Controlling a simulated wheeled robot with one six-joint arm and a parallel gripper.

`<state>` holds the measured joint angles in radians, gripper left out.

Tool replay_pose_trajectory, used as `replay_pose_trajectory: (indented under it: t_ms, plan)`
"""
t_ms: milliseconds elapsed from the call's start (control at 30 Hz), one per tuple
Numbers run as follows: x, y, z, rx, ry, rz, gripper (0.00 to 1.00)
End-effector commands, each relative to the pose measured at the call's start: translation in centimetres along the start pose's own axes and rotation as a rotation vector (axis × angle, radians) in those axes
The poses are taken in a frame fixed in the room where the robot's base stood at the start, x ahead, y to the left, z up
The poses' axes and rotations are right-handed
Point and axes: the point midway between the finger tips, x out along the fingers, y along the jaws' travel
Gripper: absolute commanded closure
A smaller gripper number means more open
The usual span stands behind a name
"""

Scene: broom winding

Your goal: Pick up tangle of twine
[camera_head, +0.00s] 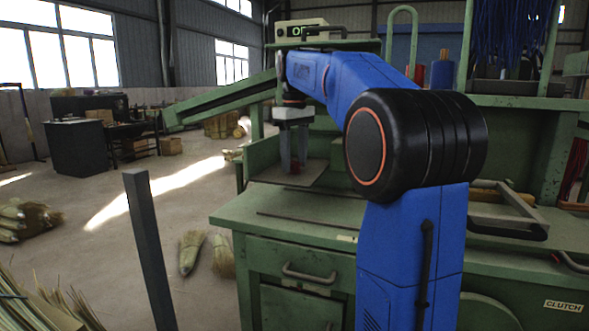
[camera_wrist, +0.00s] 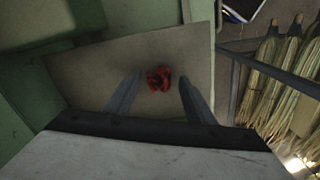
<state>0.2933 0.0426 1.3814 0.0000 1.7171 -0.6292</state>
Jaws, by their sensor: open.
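The tangle of twine is a small red bundle (camera_wrist: 159,78) lying on a flat grey-brown plate (camera_wrist: 85,75) in the wrist view. In the wrist view my gripper (camera_wrist: 152,82) is open, with one finger on each side of the twine and a gap on both sides. I cannot tell how far the fingertips are above the plate.
Green machine walls (camera_wrist: 30,60) border the plate on its left side in the wrist view. Bundles of broom straw (camera_wrist: 275,80) lie beyond its right edge. In the head view a green bench top (camera_head: 290,215) with drawers extends in front, and a grey post (camera_head: 149,245) stands at left.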

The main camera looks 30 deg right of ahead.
Motion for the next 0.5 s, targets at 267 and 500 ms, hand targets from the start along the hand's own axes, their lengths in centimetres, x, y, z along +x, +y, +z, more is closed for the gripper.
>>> replay_pose_trajectory:
  t_ms: [267, 500]
  plan:
    - [-0.03, 0.00, 0.00, 0.000, 0.000, 0.000, 0.89]
    - [-0.03, 0.01, 0.00, 0.000, 0.000, 0.000, 0.94]
